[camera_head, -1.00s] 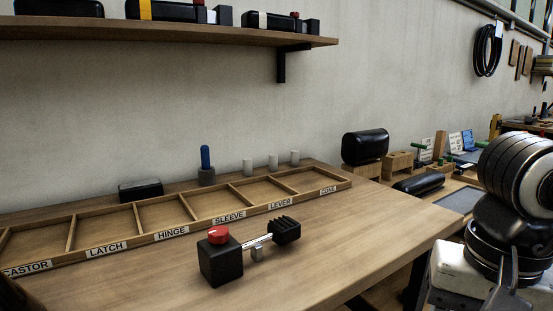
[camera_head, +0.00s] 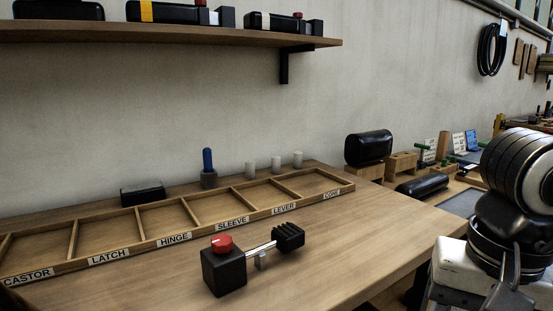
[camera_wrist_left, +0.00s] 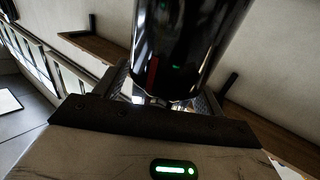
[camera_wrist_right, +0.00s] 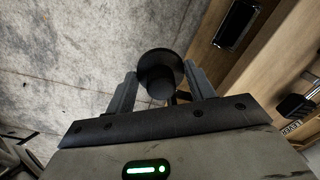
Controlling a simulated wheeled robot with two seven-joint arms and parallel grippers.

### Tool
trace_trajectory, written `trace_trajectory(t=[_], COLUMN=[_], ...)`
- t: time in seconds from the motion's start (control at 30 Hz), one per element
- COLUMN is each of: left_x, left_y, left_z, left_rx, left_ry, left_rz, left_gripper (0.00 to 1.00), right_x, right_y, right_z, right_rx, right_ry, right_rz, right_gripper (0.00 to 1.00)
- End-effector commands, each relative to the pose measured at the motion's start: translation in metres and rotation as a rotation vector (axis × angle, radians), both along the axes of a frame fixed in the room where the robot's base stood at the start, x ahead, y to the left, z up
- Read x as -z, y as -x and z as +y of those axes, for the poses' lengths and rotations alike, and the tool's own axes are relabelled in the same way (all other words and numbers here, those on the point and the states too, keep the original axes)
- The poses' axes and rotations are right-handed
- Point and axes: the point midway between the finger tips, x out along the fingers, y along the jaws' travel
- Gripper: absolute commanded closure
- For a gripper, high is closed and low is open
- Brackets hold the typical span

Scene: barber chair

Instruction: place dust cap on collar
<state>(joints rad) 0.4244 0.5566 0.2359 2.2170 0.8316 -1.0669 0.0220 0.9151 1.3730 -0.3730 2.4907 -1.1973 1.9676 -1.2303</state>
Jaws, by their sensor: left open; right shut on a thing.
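My right gripper (camera_wrist_right: 160,88) is shut on a black round part with a wide flange, which looks like the dust cap (camera_wrist_right: 158,62), in the right wrist view. My left gripper (camera_wrist_left: 160,95) is open; a large glossy black cylinder (camera_wrist_left: 190,45) fills the view just beyond and between its fingers. I cannot tell whether they touch it. Neither gripper shows in the head view. No part is clearly the collar; a blue peg (camera_head: 207,160) stands in a dark ring-like base (camera_head: 208,180) at the back of the bench.
A labelled wooden tray (camera_head: 160,241) with several empty-looking compartments lies on the bench (camera_head: 350,245). In front of it is a black block with a red knob (camera_head: 222,242) and a ribbed lever. A shelf (camera_head: 180,33) hangs above. My right arm fills the right edge.

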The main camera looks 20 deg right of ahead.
Motion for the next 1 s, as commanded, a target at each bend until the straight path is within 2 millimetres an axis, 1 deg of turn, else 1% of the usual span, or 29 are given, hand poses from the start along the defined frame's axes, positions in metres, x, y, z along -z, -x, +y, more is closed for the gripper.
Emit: trace_trajectory(t=[0.23,0.27,0.3,0.37,0.4,0.6,0.9,1.0], left_x=[0.0002,0.0002,0.0002,0.0002,0.0002,0.0004,0.0016,0.0009], left_y=[-0.0010,-0.0010,-0.0009,-0.0008,-0.0008,-0.0009,-0.0001,0.0003], left_z=[-0.0002,-0.0002,-0.0002,0.0000,0.0000,0.0002,-0.0020,-0.0025], left_rx=[0.000,0.000,0.000,0.000,0.000,0.015,0.168,0.193], left_ry=[0.000,0.000,0.000,0.000,0.000,-0.002,-0.005,-0.001], left_rz=[0.000,0.000,0.000,0.000,0.000,0.001,0.002,0.001], left_gripper=[0.31,0.36,0.47,0.64,0.75,0.75,0.75,0.75], right_x=[0.0000,0.0000,0.0000,0.0000,0.0000,-0.0001,0.0038,0.0043], right_y=[-0.0001,-0.0001,-0.0001,-0.0001,-0.0001,-0.0001,-0.0001,0.0000], right_z=[0.0001,0.0001,0.0001,0.0001,0.0001,0.0001,0.0001,0.0000], right_rx=[0.000,0.000,0.000,0.000,0.000,0.000,0.000,0.000], right_ry=[0.000,0.000,0.000,0.000,0.000,0.000,0.000,0.000], right_rz=[0.000,0.000,0.000,0.000,0.000,0.000,0.000,0.000], right_gripper=[0.68,0.68,0.68,0.68,0.68,0.68,0.68,0.68])
